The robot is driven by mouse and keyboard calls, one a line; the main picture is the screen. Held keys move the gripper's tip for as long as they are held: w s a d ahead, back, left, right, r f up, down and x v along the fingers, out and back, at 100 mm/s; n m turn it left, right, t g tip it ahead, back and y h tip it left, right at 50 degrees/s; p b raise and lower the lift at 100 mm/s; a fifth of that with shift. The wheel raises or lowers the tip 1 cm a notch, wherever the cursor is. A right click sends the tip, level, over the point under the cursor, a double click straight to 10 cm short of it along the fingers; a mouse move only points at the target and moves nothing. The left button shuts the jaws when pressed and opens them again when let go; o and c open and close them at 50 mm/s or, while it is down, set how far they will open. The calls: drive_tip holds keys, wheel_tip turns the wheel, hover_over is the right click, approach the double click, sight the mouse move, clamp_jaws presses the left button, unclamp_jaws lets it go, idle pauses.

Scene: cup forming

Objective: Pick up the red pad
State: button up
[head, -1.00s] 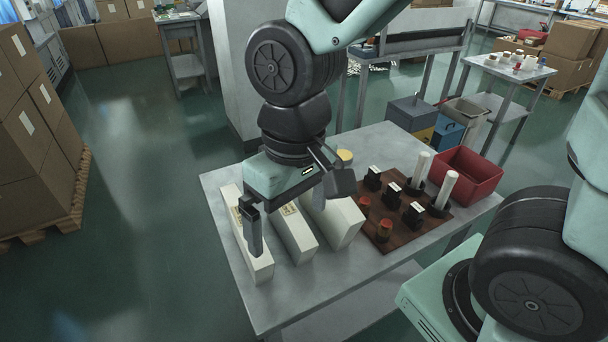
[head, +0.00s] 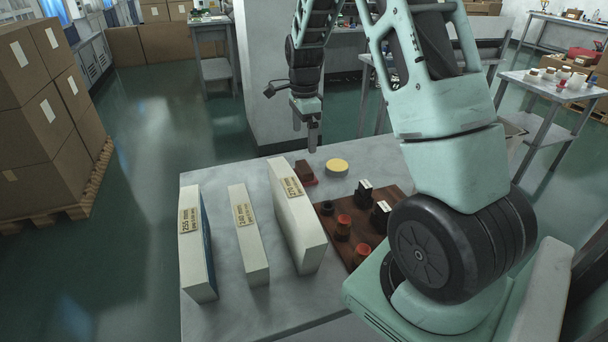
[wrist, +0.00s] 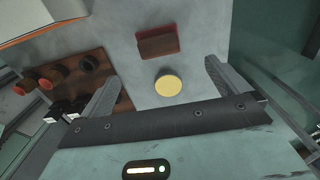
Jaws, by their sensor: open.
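The red pad (head: 311,182) shows as a red edge around a brown block at the back of the table, left of the yellow disc (head: 337,165). In the wrist view the red pad (wrist: 178,38) is a thin red border along the brown block (wrist: 158,45), beyond the fingertips. My gripper (head: 305,130) is above the back edge of the table, pointing down, apart from the pad. In the wrist view my gripper (wrist: 160,78) is open and empty, with the yellow disc (wrist: 168,86) showing between its fingers.
Three pale upright slabs with labels, one of them the thick slab (head: 301,232), stand at the left of the table (head: 240,322). A brown board (head: 363,262) holds black blocks and red-brown round pieces. My arm hides the table's right side.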

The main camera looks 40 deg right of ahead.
sight(304, 166)
wheel_tip(304, 166, down, 12)
drive_tip(key=shift+s+a+r, duration=0.1)
drive_tip(key=shift+r, duration=0.05)
drive_tip(key=c, duration=1)
